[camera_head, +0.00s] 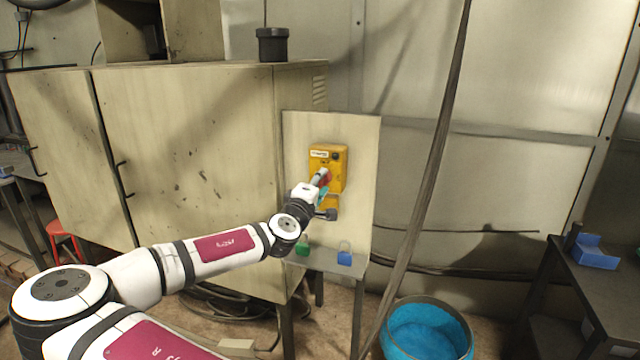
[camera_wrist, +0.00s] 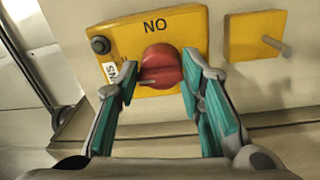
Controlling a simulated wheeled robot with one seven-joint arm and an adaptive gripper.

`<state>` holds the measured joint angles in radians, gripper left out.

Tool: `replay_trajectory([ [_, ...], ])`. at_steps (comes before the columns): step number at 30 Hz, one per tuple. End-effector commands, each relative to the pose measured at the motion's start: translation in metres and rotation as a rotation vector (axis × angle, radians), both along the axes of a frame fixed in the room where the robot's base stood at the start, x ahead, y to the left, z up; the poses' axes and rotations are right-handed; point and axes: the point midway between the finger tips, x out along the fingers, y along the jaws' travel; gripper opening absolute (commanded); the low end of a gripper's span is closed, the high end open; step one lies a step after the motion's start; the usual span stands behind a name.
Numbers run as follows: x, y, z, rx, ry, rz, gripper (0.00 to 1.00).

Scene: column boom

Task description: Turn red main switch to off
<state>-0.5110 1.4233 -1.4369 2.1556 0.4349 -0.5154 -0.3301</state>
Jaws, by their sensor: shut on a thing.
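The red main switch (camera_wrist: 160,66) is a round red knob with a raised grip bar on a yellow box. The yellow box (camera_head: 336,158) hangs on a pale upright panel (camera_head: 359,165). In the wrist view the yellow face (camera_wrist: 185,28) carries letters that look like "NO". My gripper (camera_head: 323,184) reaches the switch from the left and front. In the wrist view my gripper (camera_wrist: 160,70) has its teal-padded fingers on either side of the red knob, shut on it. In the head view the gripper hides most of the knob.
A smaller yellow plate with a pin (camera_wrist: 253,36) sits beside the box. A green padlock (camera_head: 303,249) and a blue padlock (camera_head: 345,257) are on the ledge below. A large cabinet (camera_head: 200,160) stands left. A blue-filled bin (camera_head: 425,335) stands lower right, near a slanting dark cable (camera_head: 432,160).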

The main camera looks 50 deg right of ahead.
Motion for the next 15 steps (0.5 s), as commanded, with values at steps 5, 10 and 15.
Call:
replay_trajectory([
  [5, 0.0031, 0.0016, -0.0020, -0.001, 0.009, 0.007, 0.07],
  [10, 0.0030, 0.0015, -0.0023, -0.001, 0.009, 0.006, 0.07],
  [15, 0.0026, 0.0014, -0.0023, 0.000, 0.008, 0.005, 0.54],
])
